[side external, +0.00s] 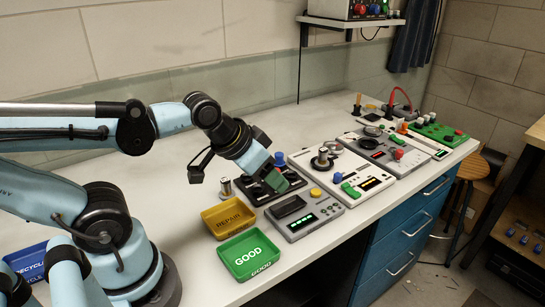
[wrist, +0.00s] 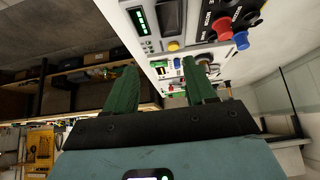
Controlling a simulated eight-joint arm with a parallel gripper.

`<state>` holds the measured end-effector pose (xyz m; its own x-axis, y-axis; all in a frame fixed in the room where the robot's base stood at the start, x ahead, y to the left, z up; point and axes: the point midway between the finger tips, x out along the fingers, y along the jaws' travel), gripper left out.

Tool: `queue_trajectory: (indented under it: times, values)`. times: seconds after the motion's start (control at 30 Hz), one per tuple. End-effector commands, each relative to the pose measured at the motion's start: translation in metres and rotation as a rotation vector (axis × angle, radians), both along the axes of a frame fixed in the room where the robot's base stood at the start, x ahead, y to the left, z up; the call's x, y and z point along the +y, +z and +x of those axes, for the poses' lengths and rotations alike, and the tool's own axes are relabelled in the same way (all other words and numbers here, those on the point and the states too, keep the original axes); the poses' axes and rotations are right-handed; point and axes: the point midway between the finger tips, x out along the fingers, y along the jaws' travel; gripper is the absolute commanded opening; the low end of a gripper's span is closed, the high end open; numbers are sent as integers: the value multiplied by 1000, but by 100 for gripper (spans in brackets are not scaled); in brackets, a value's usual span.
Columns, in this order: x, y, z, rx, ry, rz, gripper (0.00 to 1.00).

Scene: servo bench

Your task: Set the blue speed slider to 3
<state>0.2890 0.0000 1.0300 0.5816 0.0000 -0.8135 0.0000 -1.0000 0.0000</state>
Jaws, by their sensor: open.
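My gripper (side external: 280,177) has green fingers and hangs over the black control box (side external: 252,192) near the middle of the bench. It also shows in the wrist view (wrist: 162,88), with the two fingers apart and nothing between them. A blue knob (side external: 279,158) stands on the black box just behind my gripper; a blue knob shows beside a red one in the wrist view (wrist: 241,40). I cannot tell whether this knob is the speed slider. No slider scale or number 3 is readable. My gripper hides part of the box.
A yellow REPAIR tray (side external: 228,217) and a green GOOD tray (side external: 249,254) lie in front. A grey display unit (side external: 307,215) and white panels (side external: 345,168) stand to the right of the black box. A green box (side external: 437,131) is farther right. Bare bench lies behind.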

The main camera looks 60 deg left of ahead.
Motion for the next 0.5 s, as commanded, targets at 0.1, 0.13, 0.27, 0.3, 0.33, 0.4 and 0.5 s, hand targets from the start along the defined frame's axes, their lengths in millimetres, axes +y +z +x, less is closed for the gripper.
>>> queue_trajectory:
  times: [0.1,0.13,0.27,0.3,0.33,0.4,0.5]
  values:
    - [0,4,3,7,1,1,36]
    - [0,6,5,12,1,1,32]
    - [2,23,23,53,2,2,32]
    - [2,30,30,73,2,4,32]
    - [3,34,37,87,2,5,32]
    - [4,45,52,122,3,5,32]
    - [6,57,74,173,3,6,32]
